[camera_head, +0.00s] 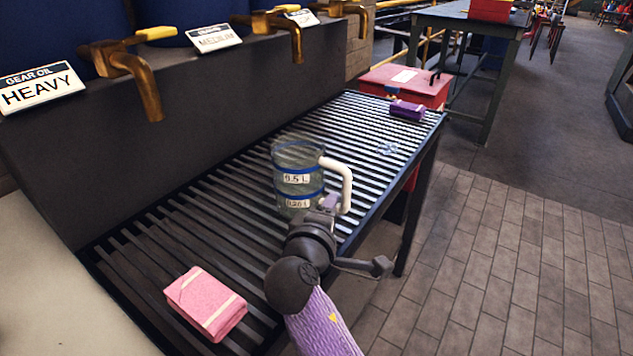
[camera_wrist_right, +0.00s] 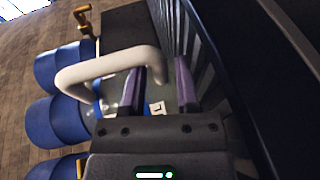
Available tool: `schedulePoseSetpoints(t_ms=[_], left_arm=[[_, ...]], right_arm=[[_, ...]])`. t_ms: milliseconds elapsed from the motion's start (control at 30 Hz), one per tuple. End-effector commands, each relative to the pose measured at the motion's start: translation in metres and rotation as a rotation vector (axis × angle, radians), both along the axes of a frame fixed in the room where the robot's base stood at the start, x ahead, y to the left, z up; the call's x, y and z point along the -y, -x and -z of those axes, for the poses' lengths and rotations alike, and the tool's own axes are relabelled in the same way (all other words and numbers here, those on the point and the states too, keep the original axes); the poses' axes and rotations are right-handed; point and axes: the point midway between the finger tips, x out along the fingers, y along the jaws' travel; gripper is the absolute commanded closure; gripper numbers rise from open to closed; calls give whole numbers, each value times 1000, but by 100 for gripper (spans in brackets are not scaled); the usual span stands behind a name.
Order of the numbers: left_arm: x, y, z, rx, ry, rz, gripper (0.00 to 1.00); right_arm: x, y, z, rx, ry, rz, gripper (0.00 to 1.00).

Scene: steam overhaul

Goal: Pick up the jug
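The jug (camera_head: 297,190) stands on the slatted bench, a clear grey-green vessel with blue bands, white labels and a white handle (camera_head: 347,182) on its right side. My right gripper (camera_head: 329,203) is low beside the jug, close to the handle. In the right wrist view its purple fingers (camera_wrist_right: 161,92) are apart, with part of the jug and a label seen between them. The white handle (camera_wrist_right: 105,68) arcs across in front of the left finger there. Whether the fingers touch the jug or handle I cannot tell. My left gripper is not in view.
A pink pack (camera_head: 207,302) lies at the bench's near end and a purple pack (camera_head: 407,110) at its far end. Brass taps (camera_head: 140,80) with labels overhang the bench's back. A red box (camera_head: 410,86) stands beyond. Tiled floor at right is clear.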

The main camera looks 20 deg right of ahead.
Motion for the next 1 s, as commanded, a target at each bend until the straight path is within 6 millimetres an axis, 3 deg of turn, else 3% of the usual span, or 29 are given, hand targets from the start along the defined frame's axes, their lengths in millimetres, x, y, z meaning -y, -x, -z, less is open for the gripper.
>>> schedulePoseSetpoints(t_ms=[133, 300, 767, 1000], left_arm=[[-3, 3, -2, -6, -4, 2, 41], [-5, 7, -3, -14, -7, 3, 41], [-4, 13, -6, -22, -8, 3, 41], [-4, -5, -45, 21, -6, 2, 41]], right_arm=[[0, 0, -1, 1, 1, 0, 63], [0, 0, -1, 0, 0, 0, 99], [0, 0, -4, 2, 0, 0, 100], [0, 1, -70, 11, -1, 0, 100]])
